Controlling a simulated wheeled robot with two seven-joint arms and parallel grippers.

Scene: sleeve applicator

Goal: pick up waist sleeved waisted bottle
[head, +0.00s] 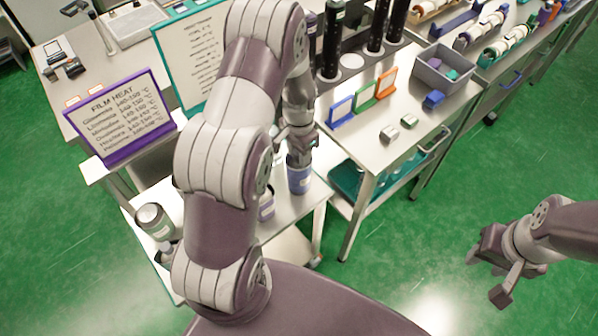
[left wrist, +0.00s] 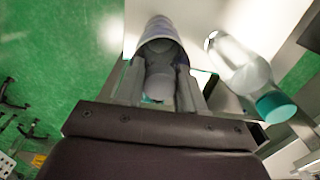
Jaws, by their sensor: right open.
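The waisted bottle (head: 299,177) wears a blue sleeve with a pale label and stands upright below my left gripper (head: 297,146). In the left wrist view the sleeved bottle (left wrist: 160,36) is between the two fingers of my left gripper (left wrist: 158,88), which lie against its sides. A bit of teal shows at its near end. Whether its base touches the low table is hard to tell. My right gripper (head: 492,272) is open and empty, over the green floor at the right.
A clear bottle with a teal cap (left wrist: 245,78) is close beside the gripper. A purple-banded bottle (head: 267,205) and a grey container (head: 153,221) are on the low table (head: 290,212). A purple sign (head: 122,118) and a steel bench (head: 375,150) with racks stand behind.

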